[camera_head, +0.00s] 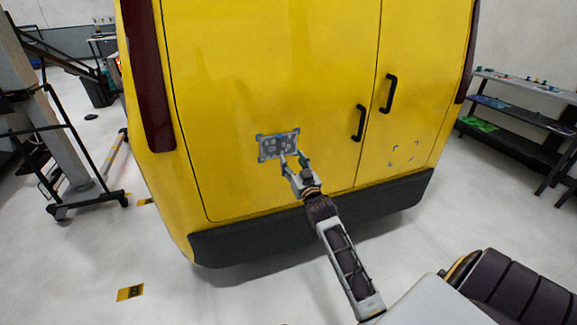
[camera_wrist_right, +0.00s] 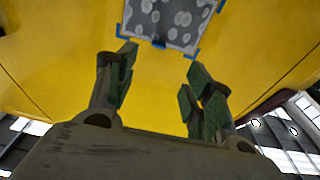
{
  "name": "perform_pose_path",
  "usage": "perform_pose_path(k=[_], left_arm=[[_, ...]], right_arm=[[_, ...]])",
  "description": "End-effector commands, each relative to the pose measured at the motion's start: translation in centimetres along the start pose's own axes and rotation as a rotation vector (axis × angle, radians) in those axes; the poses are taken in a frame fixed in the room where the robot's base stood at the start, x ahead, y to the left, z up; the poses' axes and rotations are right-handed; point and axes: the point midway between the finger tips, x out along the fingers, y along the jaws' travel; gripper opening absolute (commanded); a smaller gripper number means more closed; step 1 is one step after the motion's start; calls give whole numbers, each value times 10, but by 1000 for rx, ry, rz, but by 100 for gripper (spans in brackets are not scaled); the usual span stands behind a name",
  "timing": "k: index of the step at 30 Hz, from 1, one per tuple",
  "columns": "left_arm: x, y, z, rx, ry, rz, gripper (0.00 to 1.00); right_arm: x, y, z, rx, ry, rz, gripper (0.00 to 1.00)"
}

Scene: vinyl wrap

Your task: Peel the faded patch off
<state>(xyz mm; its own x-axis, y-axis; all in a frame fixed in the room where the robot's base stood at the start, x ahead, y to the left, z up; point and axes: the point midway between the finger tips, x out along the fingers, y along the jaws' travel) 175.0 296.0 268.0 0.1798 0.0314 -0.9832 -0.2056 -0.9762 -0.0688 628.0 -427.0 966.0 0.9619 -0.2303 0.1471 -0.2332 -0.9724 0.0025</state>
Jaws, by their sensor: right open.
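The faded patch (camera_head: 278,145) is a grey rectangle with pale round blotches and blue corner marks, on the left rear door of the yellow van (camera_head: 270,60). In the right wrist view the patch (camera_wrist_right: 168,18) shows at the top, beyond the fingertips, looking flat on the yellow panel. My right gripper (camera_head: 293,160) is in front of the patch's lower right part. In the right wrist view its two fingers (camera_wrist_right: 158,75) are spread wide with nothing between them. I cannot tell whether a fingertip touches the patch. My left gripper is not in view.
Two black door handles (camera_head: 361,122) stick out right of the patch. Corner marks (camera_head: 406,153) show on the right door. A black bumper (camera_head: 310,228) runs below. A dark shelf (camera_head: 515,115) stands at right and a wheeled black stand (camera_head: 70,160) at left.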

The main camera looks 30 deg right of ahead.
Motion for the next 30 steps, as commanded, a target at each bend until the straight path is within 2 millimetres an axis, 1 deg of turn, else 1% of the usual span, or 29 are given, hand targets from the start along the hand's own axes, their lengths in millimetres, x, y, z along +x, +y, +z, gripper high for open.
perform_pose_path(k=[17, 23, 30], left_arm=[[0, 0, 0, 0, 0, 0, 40], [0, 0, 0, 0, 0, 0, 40], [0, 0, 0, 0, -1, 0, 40]], right_arm=[[3, 0, -2, 0, 3, 0, 52], [13, 0, -2, 0, 3, 0, 52], [32, 0, -2, 0, 4, 0, 52]])
